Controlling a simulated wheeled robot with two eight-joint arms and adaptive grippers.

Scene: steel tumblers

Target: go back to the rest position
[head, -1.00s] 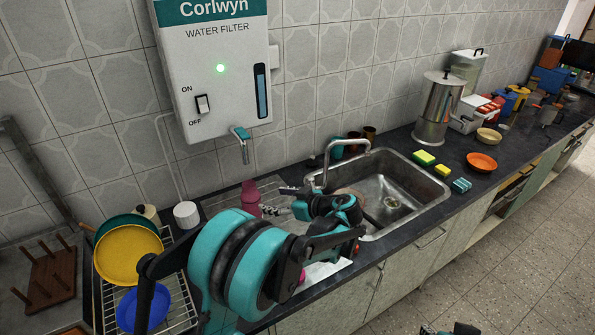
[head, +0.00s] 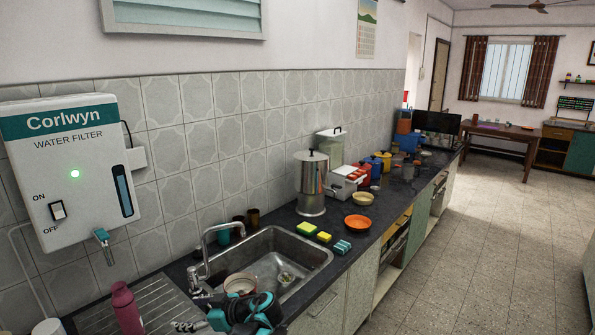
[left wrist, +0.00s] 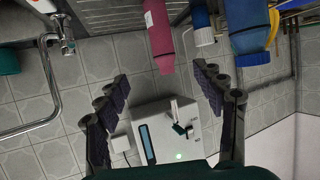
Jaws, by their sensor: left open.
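My left gripper (head: 190,312) is low in the head view, at the near side of the sink, beside a pink bottle (head: 124,308). In the left wrist view its two dark fingers (left wrist: 160,88) stand wide apart with nothing between them. The pink bottle (left wrist: 158,35) shows beyond the fingers, not touched by them. The wall water filter (left wrist: 152,130) also shows past the fingers, upside down. My right gripper is not in view.
The sink (head: 300,255) has a faucet (head: 212,240) and a bowl (head: 240,284) in it. Cups (head: 253,217) stand behind it. A steel pot (head: 311,185), sponges (head: 306,229) and an orange plate (head: 358,223) are further along the counter. The floor (head: 480,250) at the right is clear.

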